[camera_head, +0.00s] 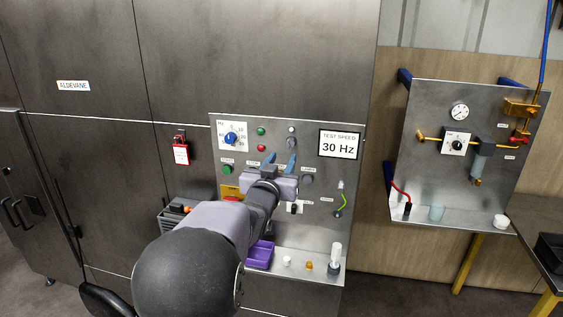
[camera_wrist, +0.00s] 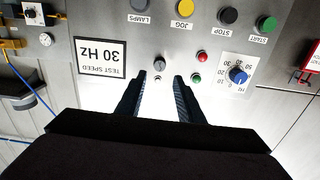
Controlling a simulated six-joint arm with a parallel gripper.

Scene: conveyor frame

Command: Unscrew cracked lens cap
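My gripper (camera_head: 280,160) is in front of the control panel (camera_head: 225,205), with its two blue fingers apart and nothing seen between them. In the wrist view, which shows the panel upside down, the open fingers (camera_wrist: 160,79) point at a small grey-white lamp (camera_wrist: 159,65). This lamp (camera_head: 291,129) is at the upper right of the panel, left of the speed sign. A green lamp (camera_head: 261,131) and a red lamp (camera_head: 261,148) are to its left. I cannot make out a crack on any lens. The fingers' distance from the panel is hard to judge.
A blue dial (camera_head: 230,138), a sign reading 30 Hz (camera_head: 340,144) and a button row with a green start button (camera_head: 227,170) surround the gripper.

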